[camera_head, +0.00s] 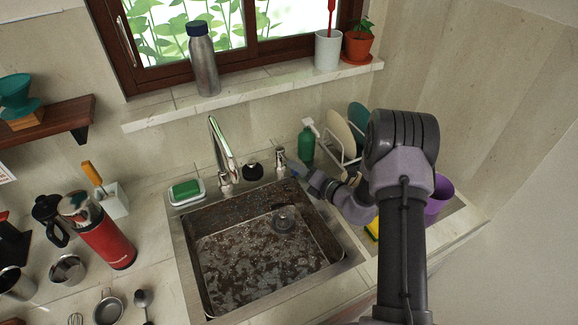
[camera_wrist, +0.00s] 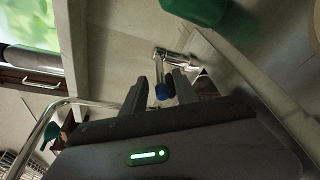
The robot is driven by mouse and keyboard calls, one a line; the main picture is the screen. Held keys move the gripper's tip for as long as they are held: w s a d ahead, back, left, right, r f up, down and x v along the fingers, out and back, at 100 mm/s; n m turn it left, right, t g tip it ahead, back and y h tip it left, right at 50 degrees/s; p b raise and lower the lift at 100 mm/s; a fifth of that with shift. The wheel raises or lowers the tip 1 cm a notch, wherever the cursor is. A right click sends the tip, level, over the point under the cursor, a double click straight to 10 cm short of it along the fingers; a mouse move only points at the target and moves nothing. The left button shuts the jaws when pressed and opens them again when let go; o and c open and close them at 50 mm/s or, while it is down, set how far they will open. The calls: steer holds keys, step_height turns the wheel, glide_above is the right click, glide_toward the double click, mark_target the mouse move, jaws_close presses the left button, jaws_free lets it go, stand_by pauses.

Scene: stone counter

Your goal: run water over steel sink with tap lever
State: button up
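The steel sink (camera_head: 181,255) is set into the counter, its basin covered in brown and pale specks, with a round drain (camera_head: 284,220) towards the back right. The chrome spout (camera_head: 222,150) arches over the back edge; no stream shows below it. The tap lever (camera_head: 281,158) stands on a separate chrome base right of the spout. In the wrist view, the lever's blue-tipped end (camera_wrist: 162,90) lies between my fingers, with a gap visible on each side. My gripper (camera_wrist: 160,82) is open there; in the head view my gripper (camera_head: 298,170) is small and partly hard to make out.
A green spray bottle (camera_head: 307,142) stands close behind my gripper. A dish rack with plates (camera_head: 341,132) is behind my arm. A green sponge in a dish (camera_head: 186,190) sits left of the spout. A red flask (camera_head: 107,243) and metal cups crowd the left counter.

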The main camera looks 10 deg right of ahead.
mark_target(287, 160)
steer(key=x, duration=0.5)
steer(key=shift+b, duration=0.35)
jaws_close()
stand_by(1.0)
